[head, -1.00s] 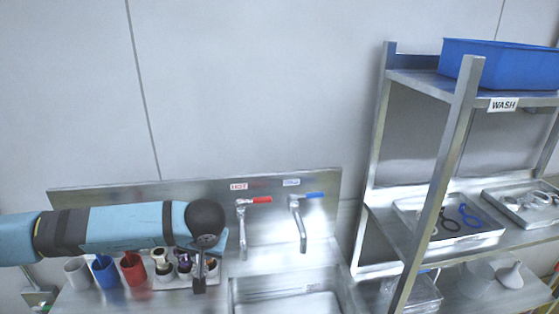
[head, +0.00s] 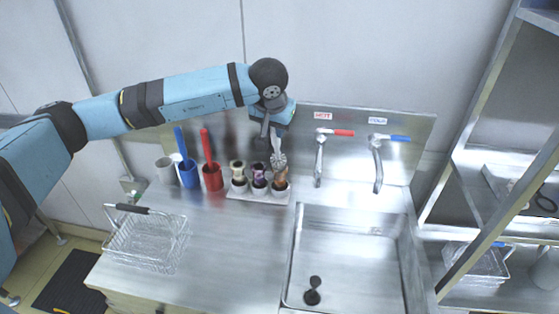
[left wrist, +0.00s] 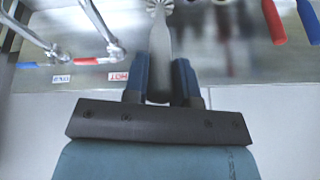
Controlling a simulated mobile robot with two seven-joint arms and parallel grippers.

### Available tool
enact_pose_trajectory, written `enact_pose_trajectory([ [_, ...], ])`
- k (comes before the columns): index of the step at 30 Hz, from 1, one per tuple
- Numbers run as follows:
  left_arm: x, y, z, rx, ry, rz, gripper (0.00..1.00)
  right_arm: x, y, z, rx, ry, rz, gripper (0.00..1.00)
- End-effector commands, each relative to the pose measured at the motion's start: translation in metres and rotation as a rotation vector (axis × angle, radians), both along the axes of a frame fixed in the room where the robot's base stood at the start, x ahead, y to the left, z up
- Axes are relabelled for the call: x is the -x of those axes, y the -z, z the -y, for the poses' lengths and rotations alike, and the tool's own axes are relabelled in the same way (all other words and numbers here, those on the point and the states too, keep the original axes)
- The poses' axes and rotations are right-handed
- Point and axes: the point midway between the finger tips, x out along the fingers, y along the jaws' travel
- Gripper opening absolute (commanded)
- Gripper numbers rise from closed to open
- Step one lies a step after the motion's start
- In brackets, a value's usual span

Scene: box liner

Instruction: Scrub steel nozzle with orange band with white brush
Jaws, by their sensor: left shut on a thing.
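My left gripper (head: 268,138) points down over the rack at the back of the counter. It is shut on a grey steel piece that looks like the steel nozzle (left wrist: 160,45), which narrows to a ridged round end. In the head view an orange-brown part (head: 281,176) shows just below it at the rack's right cup; I cannot tell whether this is its band. My right gripper is not in view.
A red cup (head: 213,178) and a blue cup (head: 188,175) hold handled brushes. The rack (head: 240,194) holds two other banded pieces. A wire basket (head: 147,240) is at the front left, a sink (head: 350,250) with taps at the right. The counter's middle is clear.

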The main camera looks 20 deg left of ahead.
Motion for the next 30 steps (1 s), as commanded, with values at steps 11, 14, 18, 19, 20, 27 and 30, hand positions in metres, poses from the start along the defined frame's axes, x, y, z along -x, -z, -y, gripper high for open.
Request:
enact_pose_trajectory([
  [11,-0.031,-0.074,-0.048,0.170,0.085,-0.022,0.01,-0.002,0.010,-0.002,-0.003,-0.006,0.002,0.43],
  [14,-0.032,-0.075,-0.049,0.176,0.092,-0.024,0.01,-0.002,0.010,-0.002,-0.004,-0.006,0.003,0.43],
  [18,-0.032,-0.067,-0.049,0.176,0.091,-0.025,0.01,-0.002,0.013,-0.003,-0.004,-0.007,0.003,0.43],
  [19,-0.032,-0.064,-0.049,0.176,0.090,-0.025,0.01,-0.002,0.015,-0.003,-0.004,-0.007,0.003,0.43],
  [20,-0.032,-0.061,-0.049,0.176,0.090,-0.025,0.01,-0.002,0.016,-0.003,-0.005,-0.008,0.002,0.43],
  [27,-0.031,-0.035,-0.049,0.175,0.090,-0.026,0.01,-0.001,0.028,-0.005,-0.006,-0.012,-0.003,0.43],
  [30,-0.031,-0.023,-0.049,0.175,0.090,-0.026,0.01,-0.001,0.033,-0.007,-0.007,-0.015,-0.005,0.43],
])
